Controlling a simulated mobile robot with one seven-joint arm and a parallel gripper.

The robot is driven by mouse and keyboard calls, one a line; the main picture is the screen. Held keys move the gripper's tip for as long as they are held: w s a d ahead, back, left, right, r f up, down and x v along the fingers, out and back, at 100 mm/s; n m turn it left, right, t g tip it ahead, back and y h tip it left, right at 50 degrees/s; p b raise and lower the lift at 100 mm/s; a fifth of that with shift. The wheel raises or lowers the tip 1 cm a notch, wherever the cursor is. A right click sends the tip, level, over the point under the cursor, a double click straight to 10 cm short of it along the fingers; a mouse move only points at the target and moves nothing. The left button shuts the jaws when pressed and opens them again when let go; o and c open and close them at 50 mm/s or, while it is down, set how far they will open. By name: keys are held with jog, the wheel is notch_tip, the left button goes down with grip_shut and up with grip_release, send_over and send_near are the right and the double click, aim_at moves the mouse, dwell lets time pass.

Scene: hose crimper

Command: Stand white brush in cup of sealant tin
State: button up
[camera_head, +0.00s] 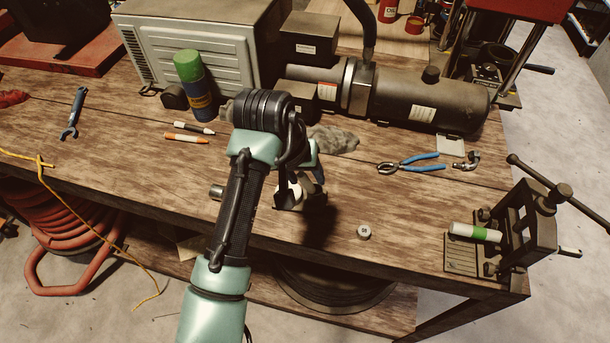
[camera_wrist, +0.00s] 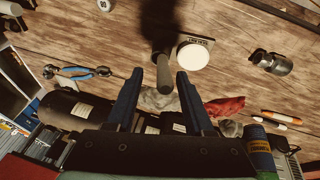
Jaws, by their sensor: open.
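My gripper (camera_wrist: 158,78) is open and points down over the bench. The tin has a round white top and a small label.
A metal fitting (camera_head: 216,192) stands left of the tin, and a small white cap (camera_head: 364,232) lies right. Behind are a grey rag (camera_head: 335,140), markers (camera_head: 186,138), pliers (camera_head: 412,163) and a spray can (camera_head: 194,86). A vise-like tool (camera_head: 525,225) stands far right.

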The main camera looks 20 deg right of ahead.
jog(key=b+v, duration=0.1)
jog(key=v, duration=1.1)
jog(key=w+d+r+t+h, duration=0.1)
jog(key=w+d+r+t, duration=0.15)
jog(key=r, duration=0.25)
jog(key=w+d+r+t+h, duration=0.2)
jog(key=w+r+t, duration=0.15)
jog(key=r, duration=0.25)
notch_tip(320, 180, up, 13)
jog(key=a+t+h, duration=0.1)
jog(key=a+t, duration=0.1)
jog(key=t, duration=0.6)
jog(key=s+a+r+n+t+y, duration=0.2)
jog(key=s+a+r+t+y, duration=0.1)
jog(key=s+a+r+t, duration=0.2)
jog(key=s+a+r+n+t+y, duration=0.3)
jog(key=s+a+r+t, duration=0.3)
jog(key=s+r, duration=0.3)
notch_tip(320, 180, up, 3)
jog(key=shift+a+r+y, duration=0.1)
jog(key=shift+a+y, duration=0.55)
jog(key=shift+y, duration=0.05)
